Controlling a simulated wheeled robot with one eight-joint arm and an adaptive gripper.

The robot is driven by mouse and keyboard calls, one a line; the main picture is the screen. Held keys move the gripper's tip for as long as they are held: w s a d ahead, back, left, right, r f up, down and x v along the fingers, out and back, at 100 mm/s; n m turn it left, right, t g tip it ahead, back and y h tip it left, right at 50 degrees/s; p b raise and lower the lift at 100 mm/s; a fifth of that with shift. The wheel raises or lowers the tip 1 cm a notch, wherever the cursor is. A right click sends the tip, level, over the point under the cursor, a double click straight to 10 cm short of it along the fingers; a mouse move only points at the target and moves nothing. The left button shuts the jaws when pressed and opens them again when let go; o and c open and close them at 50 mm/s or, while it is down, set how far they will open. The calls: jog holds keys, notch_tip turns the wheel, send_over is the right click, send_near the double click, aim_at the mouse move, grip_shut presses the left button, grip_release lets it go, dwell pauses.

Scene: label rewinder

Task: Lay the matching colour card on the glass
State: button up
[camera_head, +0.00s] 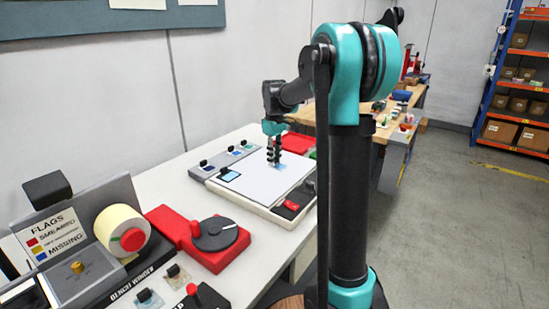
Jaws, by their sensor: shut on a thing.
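My gripper (273,161) points down over the pale flat panel (255,190) of a white, dark-edged device, which looks like the glass. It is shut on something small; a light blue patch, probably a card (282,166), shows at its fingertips. I cannot tell whether this card touches the panel or hangs just above it. Another light blue card (230,176) with a dark border lies at the panel's left edge. A grey rack (213,161) beside the device holds small coloured cards with black knobs; their exact shades are too small to compare.
A bench winder (98,285) with a cream label roll (121,229) and a red unit with a dark dial (217,234) stand at the front left. A red tray (298,143) lies behind the device. A wooden bench and shelves stand further back.

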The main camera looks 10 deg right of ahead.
jog(key=o, duration=0.8)
jog(key=shift+o, duration=0.2)
notch_tip(320, 180, up, 12)
jog(key=shift+r, duration=0.1)
